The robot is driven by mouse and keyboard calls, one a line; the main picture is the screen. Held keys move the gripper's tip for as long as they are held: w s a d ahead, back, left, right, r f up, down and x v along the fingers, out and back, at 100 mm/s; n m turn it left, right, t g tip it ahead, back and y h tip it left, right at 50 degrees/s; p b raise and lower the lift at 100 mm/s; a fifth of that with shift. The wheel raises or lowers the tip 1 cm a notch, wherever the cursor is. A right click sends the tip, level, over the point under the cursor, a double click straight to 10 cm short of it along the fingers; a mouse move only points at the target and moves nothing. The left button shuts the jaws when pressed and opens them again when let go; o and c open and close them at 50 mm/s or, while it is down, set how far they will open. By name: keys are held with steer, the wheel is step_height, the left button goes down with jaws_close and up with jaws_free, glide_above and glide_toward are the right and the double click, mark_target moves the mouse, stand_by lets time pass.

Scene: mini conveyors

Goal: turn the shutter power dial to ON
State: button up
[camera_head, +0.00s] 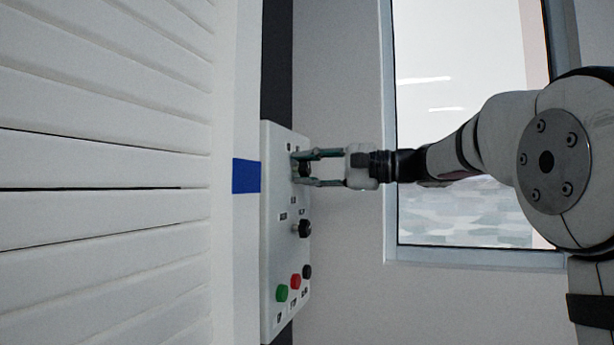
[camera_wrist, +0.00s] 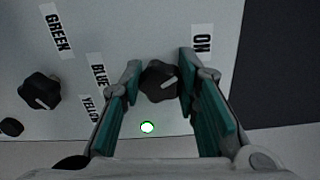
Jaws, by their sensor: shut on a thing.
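The shutter power dial (camera_wrist: 159,82) is a black knob on a light panel, with an ON label (camera_wrist: 202,42) up and to its right in the wrist view. Its white pointer line points right and slightly up. My gripper (camera_wrist: 160,76) is shut on the dial, one teal finger on each side. In the head view my gripper (camera_head: 302,168) reaches in from the right to the upper part of the control panel (camera_head: 270,220), and its fingers partly hide the dial there.
A second black dial (camera_head: 303,228) sits below on the panel, near labels GREEN, BLUE and YELLOW. Green (camera_head: 282,293), red (camera_head: 295,281) and black (camera_head: 307,271) buttons are lower. A small light (camera_wrist: 147,127) glows near my dial. White shutter slats (camera_head: 100,215) stand left, a window (camera_head: 465,215) right.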

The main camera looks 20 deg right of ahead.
stand_by(0.4)
steer(key=o, duration=1.2)
steer(key=v, duration=1.2)
steer(key=shift+a, duration=0.1)
